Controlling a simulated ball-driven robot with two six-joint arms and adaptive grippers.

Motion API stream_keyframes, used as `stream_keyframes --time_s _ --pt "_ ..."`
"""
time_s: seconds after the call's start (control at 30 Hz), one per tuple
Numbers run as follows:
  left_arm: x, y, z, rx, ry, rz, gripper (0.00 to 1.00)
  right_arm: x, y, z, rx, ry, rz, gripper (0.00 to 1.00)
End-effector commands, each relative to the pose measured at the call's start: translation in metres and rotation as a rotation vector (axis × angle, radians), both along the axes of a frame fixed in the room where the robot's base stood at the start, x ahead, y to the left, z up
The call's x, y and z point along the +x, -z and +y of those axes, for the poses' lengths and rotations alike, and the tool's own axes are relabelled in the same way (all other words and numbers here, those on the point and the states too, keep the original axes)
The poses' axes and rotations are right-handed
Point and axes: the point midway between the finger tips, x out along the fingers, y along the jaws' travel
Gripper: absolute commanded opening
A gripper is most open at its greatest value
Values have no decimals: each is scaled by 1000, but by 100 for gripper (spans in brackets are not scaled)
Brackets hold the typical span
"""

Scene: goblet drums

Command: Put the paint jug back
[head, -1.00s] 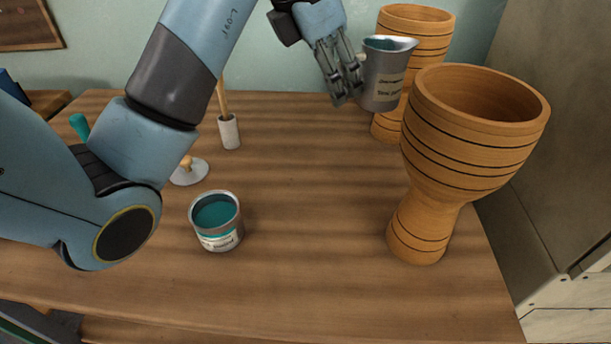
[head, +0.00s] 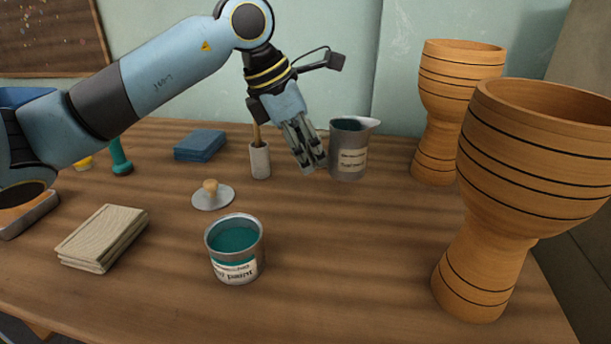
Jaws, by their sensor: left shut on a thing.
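The paint jug (head: 349,148) is a grey metal jug with a pale label and a spout pointing right. It is upright at the back of the table, left of the far goblet drum. My left gripper (head: 315,165) is at the jug's left side, pointing down, shut on it. The fingers hide the handle side. The jug's base is at or very close to the tabletop; I cannot tell if it touches. My right gripper is not in view.
An open can of teal paint (head: 235,250) stands in front. Two goblet drums, far (head: 450,110) and near (head: 495,215), stand right.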

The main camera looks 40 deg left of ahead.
Motion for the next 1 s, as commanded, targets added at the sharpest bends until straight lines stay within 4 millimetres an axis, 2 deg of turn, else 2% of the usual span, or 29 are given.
stream_keyframes --time_s 0.13,0.2,0.3,0.4,0.87,0.9,1.0 --pt "-1 7 7 0 1 -1 0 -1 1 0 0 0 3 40" --pt "-2 17 7 -3 1 1 0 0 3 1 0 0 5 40" --pt "-2 34 7 -3 -1 2 0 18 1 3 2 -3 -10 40" --pt "-1 44 7 -2 1 0 0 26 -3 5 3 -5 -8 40" --pt "-1 47 7 -1 1 -2 0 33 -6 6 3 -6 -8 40" --pt "-1 47 7 0 1 -1 12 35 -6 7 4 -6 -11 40" --pt "-1 46 7 -1 1 -2 25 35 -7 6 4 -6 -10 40"
